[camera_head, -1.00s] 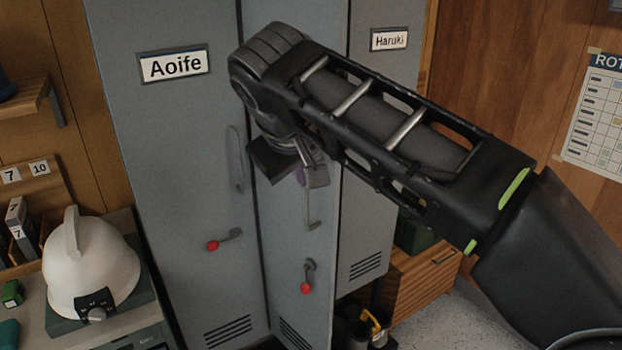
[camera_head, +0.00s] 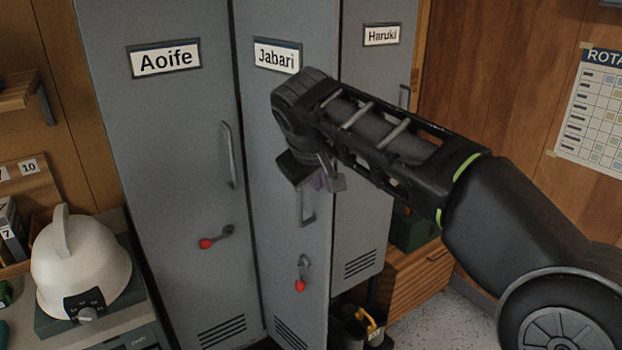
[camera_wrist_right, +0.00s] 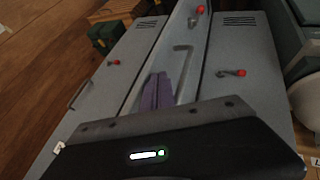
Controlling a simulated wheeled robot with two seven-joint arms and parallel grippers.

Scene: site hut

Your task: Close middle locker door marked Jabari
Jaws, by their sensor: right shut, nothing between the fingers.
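The middle locker door marked Jabari (camera_head: 270,140) stands ajar in the head view, with its right edge swung out in front of the Haruki door (camera_head: 368,215). It has a grey handle (camera_head: 304,207) and a red-tipped latch (camera_head: 300,285). My right gripper (camera_head: 322,182) is shut and empty, in front of the door's right part near the handle's top. In the wrist view its purple fingers (camera_wrist_right: 157,92) lie beside the door's handle (camera_wrist_right: 183,62); whether they touch the door I cannot tell. My left gripper is not in view.
The Aoife door (camera_head: 165,150) is to the left and looks flush. A wooden drawer unit (camera_head: 418,275) and dark containers (camera_head: 362,325) stand low on the right. Some speckled floor is free at lower right.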

